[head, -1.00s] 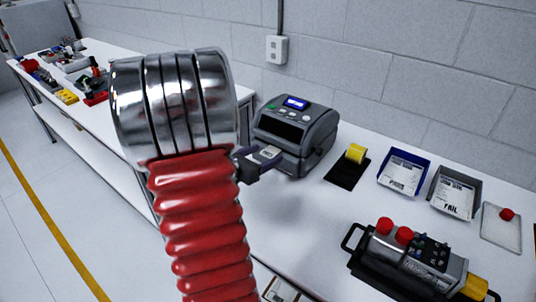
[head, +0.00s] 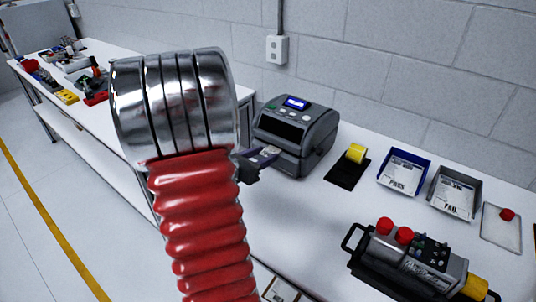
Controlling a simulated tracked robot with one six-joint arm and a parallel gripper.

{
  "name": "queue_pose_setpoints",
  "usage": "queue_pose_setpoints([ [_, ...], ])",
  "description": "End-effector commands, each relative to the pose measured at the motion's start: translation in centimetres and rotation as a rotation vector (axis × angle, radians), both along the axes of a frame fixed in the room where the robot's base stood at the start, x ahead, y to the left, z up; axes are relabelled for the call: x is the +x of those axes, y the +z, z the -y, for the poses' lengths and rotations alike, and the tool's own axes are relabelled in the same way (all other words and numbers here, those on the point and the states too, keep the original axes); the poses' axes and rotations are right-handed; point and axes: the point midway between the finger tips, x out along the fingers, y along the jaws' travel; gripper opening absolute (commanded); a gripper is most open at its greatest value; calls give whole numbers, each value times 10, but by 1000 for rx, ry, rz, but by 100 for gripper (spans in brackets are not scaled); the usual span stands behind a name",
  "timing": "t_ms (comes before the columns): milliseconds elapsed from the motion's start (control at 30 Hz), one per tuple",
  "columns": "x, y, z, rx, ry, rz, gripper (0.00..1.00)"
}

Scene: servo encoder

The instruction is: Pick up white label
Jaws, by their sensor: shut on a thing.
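The grey label printer (head: 318,135) stands on the white bench by the wall, with a lit blue screen. My gripper (head: 266,156) is at the front left of the printer, near its slot. It is shut on the white label (head: 270,150), of which only a small pale piece shows between the dark fingers. My own red and chrome arm hides much of the gripper's rear part. I cannot tell whether the label still touches the printer.
A device with red knobs (head: 410,258) lies in front. Bench space before the printer is clear.

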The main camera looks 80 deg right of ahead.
Motion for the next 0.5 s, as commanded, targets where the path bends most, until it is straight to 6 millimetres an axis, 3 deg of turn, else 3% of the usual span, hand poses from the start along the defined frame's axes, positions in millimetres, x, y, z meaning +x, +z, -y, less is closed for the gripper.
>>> queue_pose_setpoints([
  [333, 0, 2, 0, 0, 0, 0, 19],
  [500, 0, 12, 0, -2, 0, 2, 19],
])
